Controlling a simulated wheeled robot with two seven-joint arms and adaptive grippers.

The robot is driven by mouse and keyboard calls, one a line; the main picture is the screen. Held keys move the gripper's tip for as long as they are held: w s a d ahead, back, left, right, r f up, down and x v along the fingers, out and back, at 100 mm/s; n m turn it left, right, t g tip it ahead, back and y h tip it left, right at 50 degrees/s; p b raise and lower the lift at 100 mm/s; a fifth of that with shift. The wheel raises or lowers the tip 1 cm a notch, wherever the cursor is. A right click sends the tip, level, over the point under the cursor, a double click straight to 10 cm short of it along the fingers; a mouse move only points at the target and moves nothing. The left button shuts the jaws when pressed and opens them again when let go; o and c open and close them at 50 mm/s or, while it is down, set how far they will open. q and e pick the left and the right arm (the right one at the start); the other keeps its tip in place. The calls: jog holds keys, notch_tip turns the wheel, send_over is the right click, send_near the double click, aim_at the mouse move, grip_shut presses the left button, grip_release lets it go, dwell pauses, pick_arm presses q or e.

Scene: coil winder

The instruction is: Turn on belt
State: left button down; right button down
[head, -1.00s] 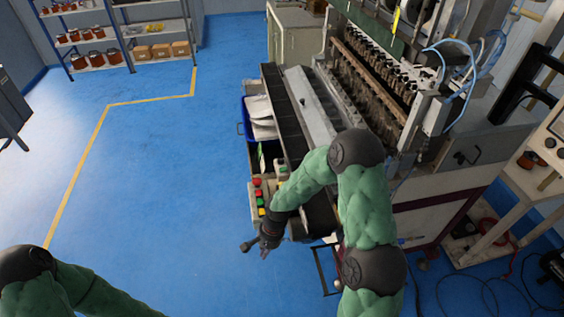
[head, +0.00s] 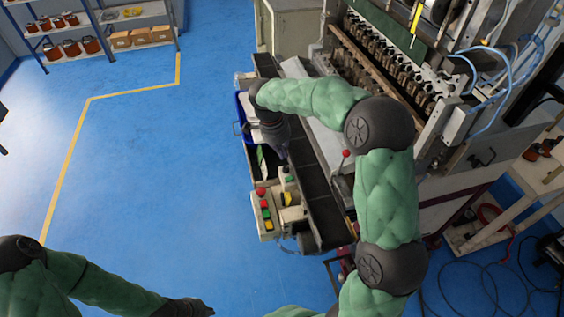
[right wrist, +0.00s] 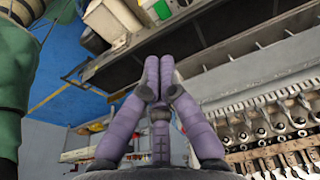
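The dark conveyor belt (head: 320,196) runs along the front of the coil winder. Beside its near end is a control box (head: 258,228) with red, green and yellow buttons. A smaller box with a green button (head: 289,178) sits next to it. My right gripper (head: 283,156) is just beyond the small box, pointing down, apart from the button as far as I can tell. In the right wrist view its purple fingers (right wrist: 159,62) are together with nothing visible between them; the green button (right wrist: 162,10) shows at the top edge. My left gripper (head: 200,308) is at the bottom edge, its fingers unclear.
The coil winder (head: 400,70) stands behind the belt. A blue bin (head: 240,112) is left of the belt. A shelf with coils and boxes (head: 140,38) stands at the back left. The blue floor on the left is clear.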

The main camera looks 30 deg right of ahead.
aim_at(292, 179)
jog(key=shift+r, duration=0.3)
jog(key=b+x, duration=0.1)
jog(key=x, duration=1.3)
